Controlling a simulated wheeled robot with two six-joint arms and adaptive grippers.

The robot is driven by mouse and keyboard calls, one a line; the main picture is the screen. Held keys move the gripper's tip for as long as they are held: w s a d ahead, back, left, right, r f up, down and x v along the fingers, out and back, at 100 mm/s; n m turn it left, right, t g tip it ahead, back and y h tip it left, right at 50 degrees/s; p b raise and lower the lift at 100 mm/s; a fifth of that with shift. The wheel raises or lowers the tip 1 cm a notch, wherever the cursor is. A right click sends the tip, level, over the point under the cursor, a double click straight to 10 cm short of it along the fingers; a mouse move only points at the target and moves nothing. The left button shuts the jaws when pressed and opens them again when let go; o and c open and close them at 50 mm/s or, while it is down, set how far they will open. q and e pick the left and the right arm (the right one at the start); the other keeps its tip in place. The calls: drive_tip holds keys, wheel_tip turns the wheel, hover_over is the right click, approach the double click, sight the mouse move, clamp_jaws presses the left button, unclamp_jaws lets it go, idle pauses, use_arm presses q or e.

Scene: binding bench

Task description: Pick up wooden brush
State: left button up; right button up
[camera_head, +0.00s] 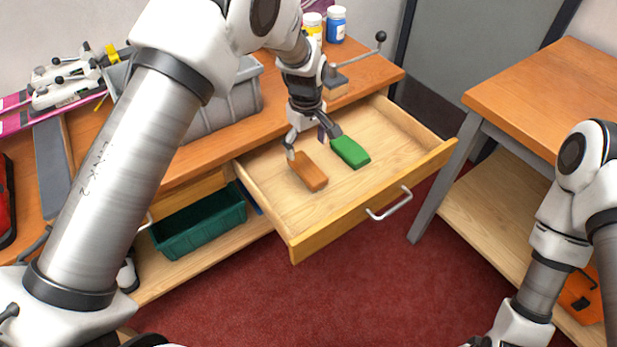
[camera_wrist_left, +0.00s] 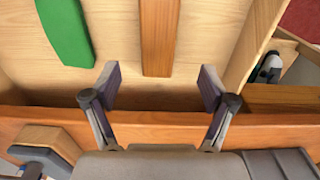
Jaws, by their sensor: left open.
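The wooden brush (camera_head: 308,171) is an orange-brown block that lies in the open drawer (camera_head: 413,162), near its left side. A green brush-like block (camera_head: 350,151) lies to its right in the same drawer. My left gripper (camera_head: 308,146) is open over the drawer, just behind the brown brush. In the left wrist view the brown brush (camera_wrist_left: 160,38) points down between the two spread fingers (camera_wrist_left: 161,88), and neither finger touches it. The green block (camera_wrist_left: 64,30) lies left of the fingers there. My right gripper is not in view.
The drawer's wooden front with a metal handle (camera_head: 390,203) stands out over the red floor. A grey bin (camera_head: 222,104) stands on the bench behind. A dark green bin (camera_head: 200,224) sits on the shelf below. Another table (camera_head: 550,100) stands at the right.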

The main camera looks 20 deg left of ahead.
sight(307, 167)
use_arm(q)
drive_tip(key=shift+w+f, duration=0.15)
drive_tip(key=shift+f, duration=0.5)
drive_tip(key=shift+w+f, duration=0.15)
drive_tip(key=shift+f, duration=0.45)
wheel_tip(307, 167, down, 7)
drive_tip(key=shift+r, duration=0.1)
drive_tip(key=shift+s, duration=0.1)
drive_tip(key=c, duration=1.3)
